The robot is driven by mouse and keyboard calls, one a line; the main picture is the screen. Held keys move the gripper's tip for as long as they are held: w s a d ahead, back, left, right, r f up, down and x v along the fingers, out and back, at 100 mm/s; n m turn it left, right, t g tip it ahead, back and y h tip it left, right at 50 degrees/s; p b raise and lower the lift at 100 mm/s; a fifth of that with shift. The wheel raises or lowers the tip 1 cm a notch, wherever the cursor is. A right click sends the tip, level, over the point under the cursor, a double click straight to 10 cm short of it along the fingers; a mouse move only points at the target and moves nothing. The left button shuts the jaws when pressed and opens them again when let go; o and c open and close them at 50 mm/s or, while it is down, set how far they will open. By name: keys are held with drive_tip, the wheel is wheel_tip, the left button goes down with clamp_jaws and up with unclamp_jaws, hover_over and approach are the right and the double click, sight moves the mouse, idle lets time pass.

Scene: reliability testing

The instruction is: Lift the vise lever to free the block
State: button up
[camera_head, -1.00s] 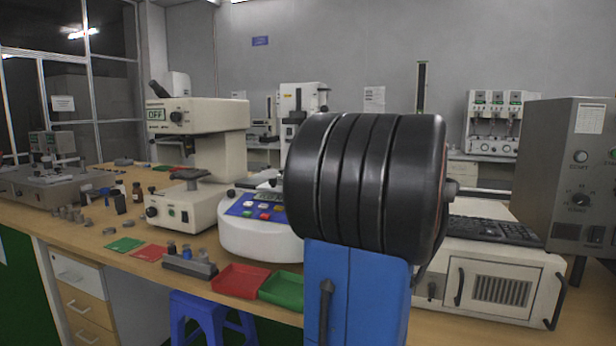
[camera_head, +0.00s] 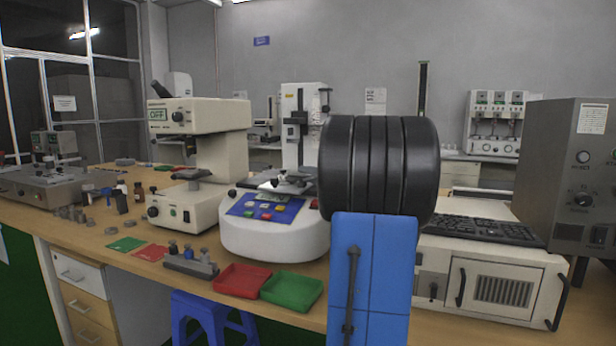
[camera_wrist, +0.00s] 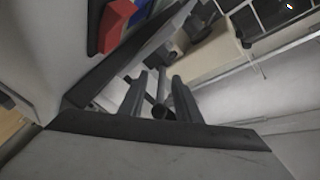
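The small grey vise (camera_head: 287,183) sits on top of the round white tester (camera_head: 262,238), behind its blue button panel. The vise is small here and partly covered by my arm at the right, so its lever and block cannot be made out clearly. In the wrist view my gripper (camera_wrist: 160,84) shows two dark fingers standing apart. A dark round-ended rod (camera_wrist: 160,112), perhaps the vise lever, shows in the gap between them. I cannot tell whether the fingers touch it. The head view hides my gripper behind my arm.
A red tray (camera_head: 242,292) and a green tray (camera_head: 291,300) lie at the table's front edge. A beige microscope (camera_head: 195,150) stands left of the tester. A keyboard (camera_head: 483,231) and grey cabinet (camera_head: 570,160) are at the right. A blue stool (camera_head: 207,310) stands below.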

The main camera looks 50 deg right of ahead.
drive_tip(key=shift+w, duration=0.4)
clamp_jaws()
